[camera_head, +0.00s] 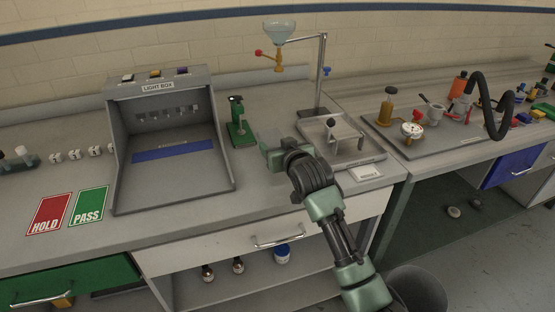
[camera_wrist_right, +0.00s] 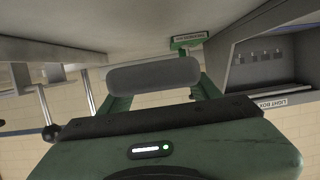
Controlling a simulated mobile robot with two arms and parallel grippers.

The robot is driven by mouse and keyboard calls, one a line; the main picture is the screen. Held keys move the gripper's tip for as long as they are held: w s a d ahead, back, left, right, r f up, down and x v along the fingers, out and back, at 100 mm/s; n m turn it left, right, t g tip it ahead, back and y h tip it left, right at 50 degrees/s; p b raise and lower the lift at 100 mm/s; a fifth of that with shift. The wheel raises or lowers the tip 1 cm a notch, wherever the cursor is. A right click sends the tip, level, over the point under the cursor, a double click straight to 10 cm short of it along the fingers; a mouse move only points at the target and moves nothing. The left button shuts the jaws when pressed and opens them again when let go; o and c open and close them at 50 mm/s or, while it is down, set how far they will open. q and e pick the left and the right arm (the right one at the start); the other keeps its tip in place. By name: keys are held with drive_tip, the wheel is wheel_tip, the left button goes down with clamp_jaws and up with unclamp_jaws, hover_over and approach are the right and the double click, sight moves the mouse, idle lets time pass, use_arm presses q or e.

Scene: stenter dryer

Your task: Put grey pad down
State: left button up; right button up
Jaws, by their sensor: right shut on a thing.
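My right gripper (camera_head: 275,144) reaches over the bench from the lower right, between the light box and the metal tray. It is shut on the grey pad (camera_head: 268,136), which shows small and partly hidden by the gripper. In the right wrist view the grey pad (camera_wrist_right: 153,76) is a rounded dark grey bar between the green fingers of my right gripper (camera_wrist_right: 155,85). The head view does not show clearly whether the pad touches the bench. My left gripper is not in view.
The light box (camera_head: 170,135) stands left, with red HOLD (camera_head: 49,214) and green PASS (camera_head: 88,207) cards. A green device (camera_head: 240,122) stands just behind my gripper. A metal tray (camera_head: 362,154) with a funnel stand (camera_head: 322,75) is right. Bench in front of the gripper is clear.

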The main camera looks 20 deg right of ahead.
drive_tip(key=shift+f, duration=2.45)
drive_tip(key=shift+f, duration=0.1)
drive_tip(key=o, duration=1.3)
